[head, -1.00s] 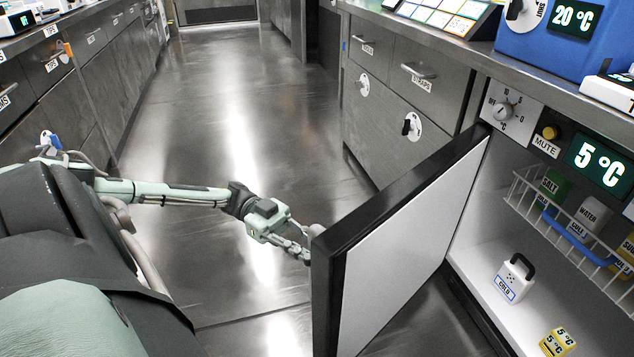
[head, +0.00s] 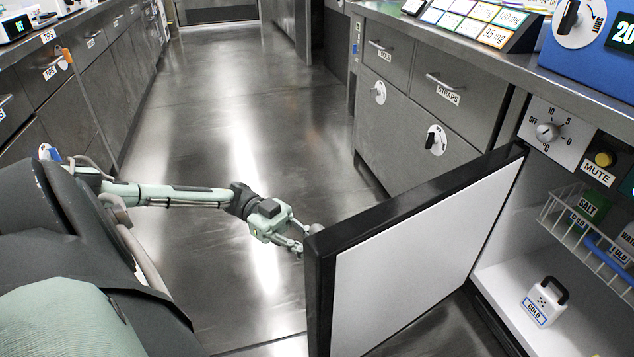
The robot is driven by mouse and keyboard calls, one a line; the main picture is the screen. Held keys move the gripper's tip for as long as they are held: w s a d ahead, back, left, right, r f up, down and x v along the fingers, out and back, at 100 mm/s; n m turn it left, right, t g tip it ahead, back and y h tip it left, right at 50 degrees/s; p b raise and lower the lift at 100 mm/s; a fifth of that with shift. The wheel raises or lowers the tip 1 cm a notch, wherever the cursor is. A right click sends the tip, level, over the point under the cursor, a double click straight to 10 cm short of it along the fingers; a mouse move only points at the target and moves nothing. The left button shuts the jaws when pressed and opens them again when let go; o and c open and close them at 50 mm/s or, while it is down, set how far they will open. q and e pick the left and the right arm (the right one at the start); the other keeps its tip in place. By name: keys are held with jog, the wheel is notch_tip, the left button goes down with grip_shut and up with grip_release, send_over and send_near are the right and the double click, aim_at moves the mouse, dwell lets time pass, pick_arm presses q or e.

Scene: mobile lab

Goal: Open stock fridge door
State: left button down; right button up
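The stock fridge door (head: 418,257) stands wide open, with its white inner face and black rim toward me. The fridge interior (head: 505,262) shows at the right. My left gripper (head: 300,247) is at the door's outer edge, on the far side of the panel. Its fingertips are at a small grey rounded part (head: 314,230), probably the handle, which is partly hidden behind the door rim. I cannot tell whether the fingers are closed on it. My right gripper is not in view.
Inside the fridge are a white box labelled COLD (head: 543,302) and a wire basket (head: 590,240) with several packs. A temperature dial (head: 547,132) is above. Drawers (head: 440,90) stand beyond the door. The aisle floor (head: 215,110) is clear.

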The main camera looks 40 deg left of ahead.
pick_arm(q)
jog(key=shift+s+a+f, duration=0.1)
jog(key=shift+s+f, duration=0.15)
jog(key=shift+s, duration=0.05)
jog(key=c, duration=1.5)
grip_release()
jog(key=shift+a, duration=0.1)
jog(key=shift+o, duration=0.4)
jog(key=shift+r, duration=0.1)
jog(key=shift+w, duration=0.1)
jog(key=s+a, duration=0.1)
jog(key=a, duration=1.1)
jog(key=shift+s, duration=0.1)
